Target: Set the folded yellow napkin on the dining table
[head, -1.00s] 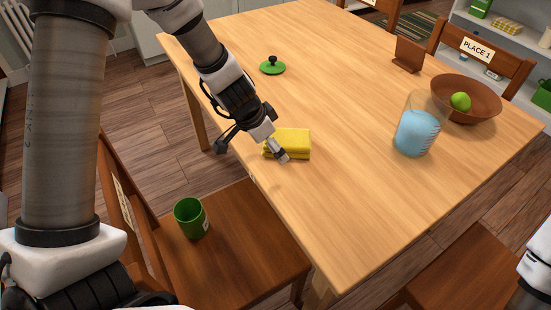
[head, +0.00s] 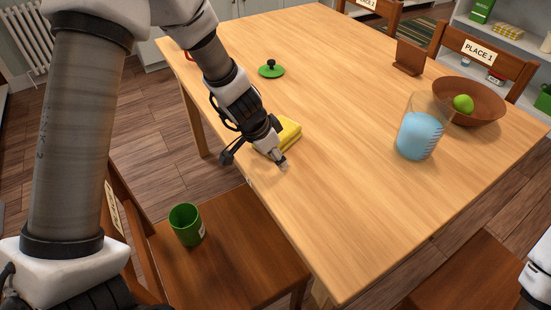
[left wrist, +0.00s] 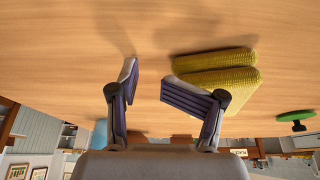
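The folded yellow napkin (head: 291,134) lies on the near-left part of the wooden dining table (head: 345,215), partly hidden behind my left gripper (head: 277,160) in the head view. In the left wrist view the napkin (left wrist: 217,78) shows as a thick double fold, beside and beyond one finger. My left gripper (left wrist: 165,92) has its two fingers apart with only bare table between them. The napkin is outside the fingers; whether one finger touches it I cannot tell. Only a piece of my right arm shows at the right edge; its fingers are out of view.
A green lid (head: 271,69) lies behind the napkin. A measuring jug with blue liquid (head: 420,130) and a wooden bowl (head: 484,105) with a green fruit stand to the right. A green mug (head: 186,224) stands on the near chair (head: 235,250). The table middle is clear.

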